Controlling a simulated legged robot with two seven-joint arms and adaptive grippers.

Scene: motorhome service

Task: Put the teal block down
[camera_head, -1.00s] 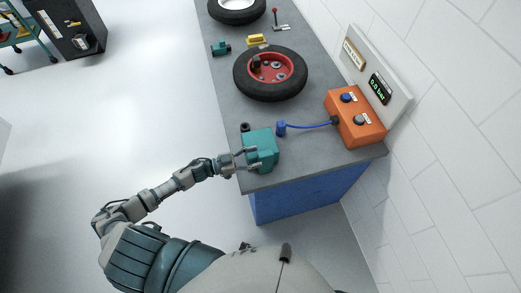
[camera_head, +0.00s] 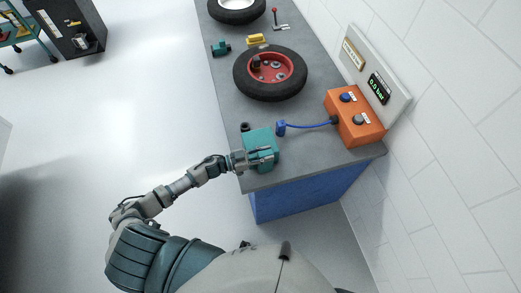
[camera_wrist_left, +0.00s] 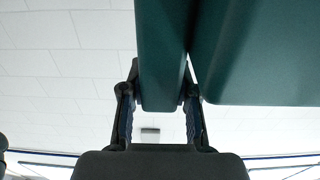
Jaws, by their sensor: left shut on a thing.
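The teal block (camera_head: 260,138) is at the near left end of the grey workbench (camera_head: 300,168). My left gripper (camera_head: 262,156) reaches in from the left, with its fingers at the block's near part. In the left wrist view the two fingers (camera_wrist_left: 161,112) are shut on a narrow teal part of the block (camera_wrist_left: 164,50). A wider teal part fills the upper right there. I cannot tell whether the block's underside touches the bench top. My right gripper is not in view.
A blue connector (camera_head: 281,128) on a blue hose stands close right of the block, leading to an orange box (camera_head: 355,117). A small black piece (camera_head: 245,127) is just behind the block. A wheel with a red hub (camera_head: 270,88) lies farther back. The bench's near corner is bare.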

